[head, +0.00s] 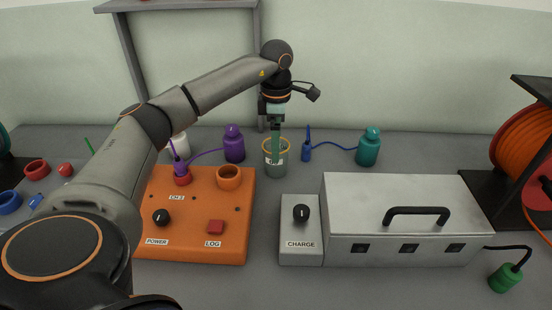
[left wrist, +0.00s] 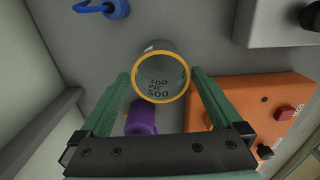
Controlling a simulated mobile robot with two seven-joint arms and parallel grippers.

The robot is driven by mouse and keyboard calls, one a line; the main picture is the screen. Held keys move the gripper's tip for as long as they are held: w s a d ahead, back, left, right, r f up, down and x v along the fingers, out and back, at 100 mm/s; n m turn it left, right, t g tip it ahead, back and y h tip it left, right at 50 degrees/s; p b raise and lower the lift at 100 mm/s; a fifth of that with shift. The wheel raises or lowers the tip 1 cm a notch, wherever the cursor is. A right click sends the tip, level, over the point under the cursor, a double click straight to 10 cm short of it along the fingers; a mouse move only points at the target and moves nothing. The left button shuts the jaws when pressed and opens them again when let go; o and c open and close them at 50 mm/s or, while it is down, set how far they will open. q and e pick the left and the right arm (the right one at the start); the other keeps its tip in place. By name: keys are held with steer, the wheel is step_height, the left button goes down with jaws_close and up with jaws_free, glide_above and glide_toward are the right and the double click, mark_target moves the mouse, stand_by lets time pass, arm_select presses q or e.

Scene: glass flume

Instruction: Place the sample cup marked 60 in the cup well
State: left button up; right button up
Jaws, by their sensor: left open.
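A clear grey cup (head: 275,168) with a yellow-orange rim stands on the bench behind the orange box. Its label is too small to read in the head view. In the left wrist view, dark print shows on the cup (left wrist: 158,84), but I cannot make out a 60. My left gripper (head: 277,150) points down at the cup, its green fingers open. In the left wrist view the open fingers (left wrist: 161,74) lie on either side of the cup's rim. An orange ring-shaped socket (head: 229,176) on the orange box looks like the cup well and is empty.
The orange box (head: 205,247) has a knob, a red button and a red socket (head: 182,178) with a purple plug. A purple bottle (head: 234,148) and a teal bottle (head: 368,147) stand at the back. A grey handled case (head: 360,190) stands right; a cable reel (head: 525,140) is beyond.

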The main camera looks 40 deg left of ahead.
arm_select(q)
step_height(320, 180, down, 4)
steer(key=shift+r, duration=0.2)
steer(key=c, duration=1.4)
steer(key=shift+r, duration=0.15)
